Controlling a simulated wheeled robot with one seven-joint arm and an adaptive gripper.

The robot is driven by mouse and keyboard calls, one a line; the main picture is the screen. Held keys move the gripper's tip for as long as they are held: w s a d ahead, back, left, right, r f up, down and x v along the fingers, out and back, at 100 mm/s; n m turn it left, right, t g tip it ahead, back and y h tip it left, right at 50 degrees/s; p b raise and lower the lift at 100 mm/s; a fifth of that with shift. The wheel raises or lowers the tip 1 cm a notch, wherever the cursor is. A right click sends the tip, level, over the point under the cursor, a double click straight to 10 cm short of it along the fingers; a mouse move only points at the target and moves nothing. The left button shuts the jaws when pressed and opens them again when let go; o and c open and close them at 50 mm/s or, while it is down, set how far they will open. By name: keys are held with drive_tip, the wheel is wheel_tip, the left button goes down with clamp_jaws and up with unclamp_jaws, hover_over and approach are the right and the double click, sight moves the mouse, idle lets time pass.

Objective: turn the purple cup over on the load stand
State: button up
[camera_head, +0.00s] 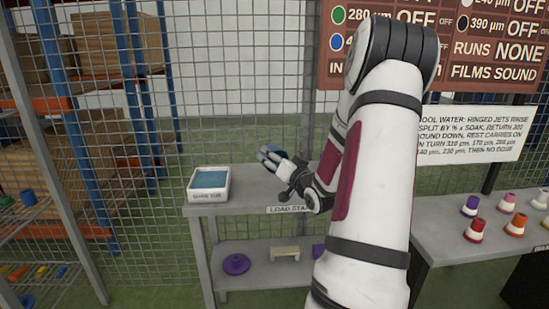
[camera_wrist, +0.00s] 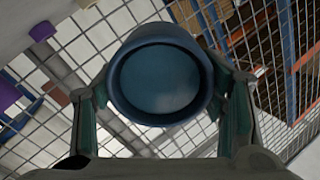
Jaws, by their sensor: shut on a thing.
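My gripper (camera_head: 275,158) is over the load stand (camera_head: 245,199), the grey table with a partly hidden "LOAD STA…" label. In the wrist view, my gripper (camera_wrist: 160,105) has one finger on each side of a dark blue round cup (camera_wrist: 160,80) and is shut on it. The cup's round end faces the wrist camera; I cannot tell if it is the mouth or a recessed base. The held cup looks blue, not purple. A purple piece (camera_head: 318,250) is partly hidden by my arm on the lower shelf.
A white tub (camera_head: 208,195) with blue content stands at the stand's left. Below are a purple disc-like piece (camera_head: 236,264) and a beige block (camera_head: 285,253). Several coloured cones, one purple-topped (camera_head: 471,206), stand on the right table. Wire mesh (camera_head: 240,100) rises behind.

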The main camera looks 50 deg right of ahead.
drive_tip(key=b, duration=0.4)
hover_over(278, 192)
drive_tip(key=w, duration=0.1)
drive_tip(key=shift+d+f, duration=0.15)
drive_tip(key=shift+f, duration=2.95)
drive_tip(key=shift+f+b, duration=0.35)
drive_tip(key=shift+f, duration=0.1)
drive_tip(key=shift+s+f+b, duration=0.2)
drive_tip(key=shift+f+b, duration=0.25)
drive_tip(key=shift+f, duration=0.35)
drive_tip(key=o, duration=1.4)
drive_tip(key=shift+o, duration=0.2)
drive_tip(key=shift+s, duration=0.1)
drive_tip(key=shift+s+f, duration=0.1)
drive_tip(key=shift+s, duration=0.15)
drive_tip(key=v, duration=0.3)
drive_tip(key=r+v, duration=0.1)
drive_tip(key=v, duration=0.7)
drive_tip(key=shift+a+r, duration=0.25)
drive_tip(key=shift+a, duration=0.05)
